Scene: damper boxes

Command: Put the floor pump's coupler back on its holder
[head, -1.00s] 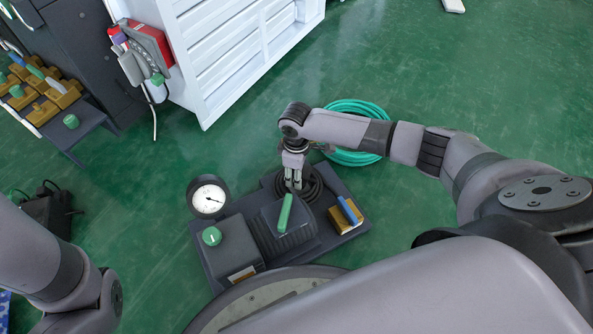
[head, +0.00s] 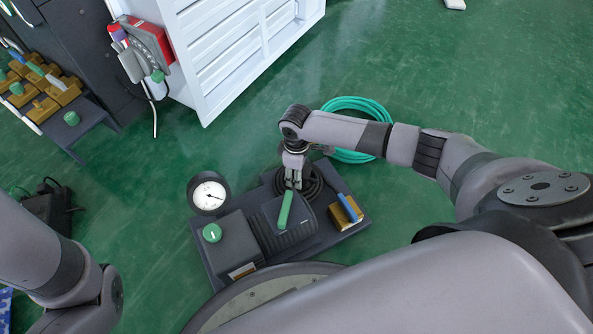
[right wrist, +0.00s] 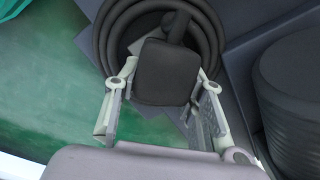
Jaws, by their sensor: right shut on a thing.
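The floor pump has a dark base plate (head: 335,190), a ribbed body with a green lever (head: 285,210), a round white gauge (head: 209,195) and a green knob (head: 212,232). My right gripper (head: 293,183) is over the plate's far edge, beside the coiled black hose (head: 317,184). In the right wrist view it is shut on a dark block (right wrist: 166,72) that meets a black hose at its top; this seems to be the coupler. The coupler's holder cannot be made out for certain. My left gripper is out of view.
A brass block with a blue bar (head: 347,208) stands on the plate's right part. A green hose coil (head: 358,105) lies on the floor behind my right arm. A white cabinet (head: 230,50) and a bench with brass blocks (head: 62,93) stand at upper left.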

